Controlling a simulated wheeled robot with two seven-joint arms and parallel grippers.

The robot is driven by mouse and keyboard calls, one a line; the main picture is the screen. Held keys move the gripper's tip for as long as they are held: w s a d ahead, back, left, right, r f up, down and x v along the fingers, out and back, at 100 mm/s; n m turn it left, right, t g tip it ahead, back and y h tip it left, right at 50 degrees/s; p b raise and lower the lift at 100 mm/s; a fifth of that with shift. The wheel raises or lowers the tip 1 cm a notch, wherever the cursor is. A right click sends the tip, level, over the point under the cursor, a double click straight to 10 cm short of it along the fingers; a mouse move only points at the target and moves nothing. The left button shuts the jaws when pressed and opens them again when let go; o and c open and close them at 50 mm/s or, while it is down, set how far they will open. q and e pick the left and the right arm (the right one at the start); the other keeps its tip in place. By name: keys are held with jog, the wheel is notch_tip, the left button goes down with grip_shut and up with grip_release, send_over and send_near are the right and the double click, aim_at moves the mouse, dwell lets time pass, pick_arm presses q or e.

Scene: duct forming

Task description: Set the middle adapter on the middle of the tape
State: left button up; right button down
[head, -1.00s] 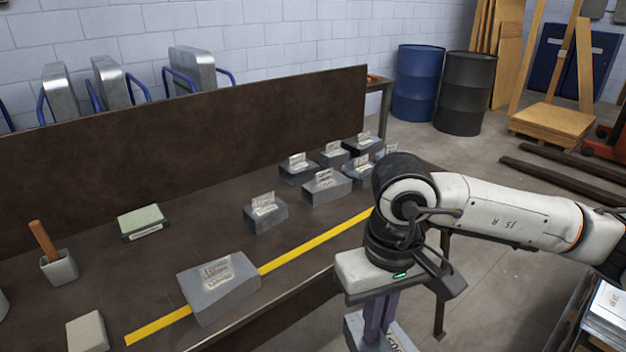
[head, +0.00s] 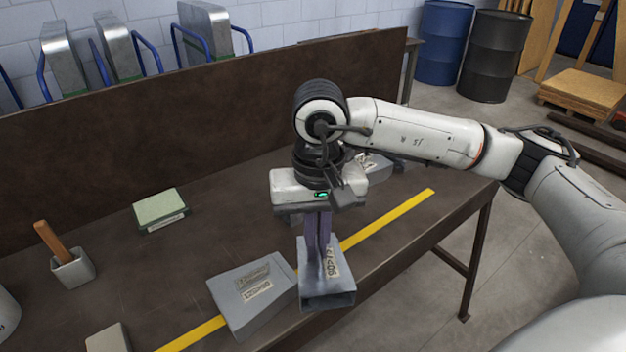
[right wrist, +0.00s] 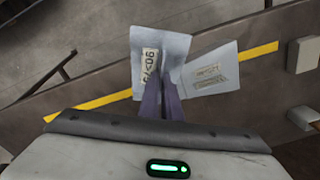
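My right gripper (head: 318,240) is shut on a grey sheet-metal adapter (head: 328,288) with a white label. The adapter hangs over the yellow tape (head: 390,216) near the table's front edge, just right of another labelled grey adapter (head: 248,308) that lies across the tape. In the right wrist view the held adapter (right wrist: 150,50) is between the fingers (right wrist: 163,100), beside the lying adapter (right wrist: 208,72). I cannot tell whether the held adapter touches the table or its neighbour. My left gripper is not in view.
A dark backboard (head: 200,120) stands along the rear of the table. A green-topped block (head: 160,208), a cup with a wooden handle (head: 72,268) and a pale block (head: 108,340) are at the left. My arm mostly hides other grey adapters (head: 378,168). The tape's right part is bare.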

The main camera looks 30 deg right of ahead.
jog(key=w+d+r+m+p, duration=0.25)
jog(key=w+d+m, duration=0.55)
jog(key=m, duration=0.5)
jog(key=shift+s+f+b, duration=0.15)
jog(key=shift+f+b, duration=3)
jog(key=shift+f, duration=1.65)
jog(key=c, duration=1.9)
grip_release()
notch_tip(320, 180, up, 10)
jog(key=shift+r, duration=0.25)
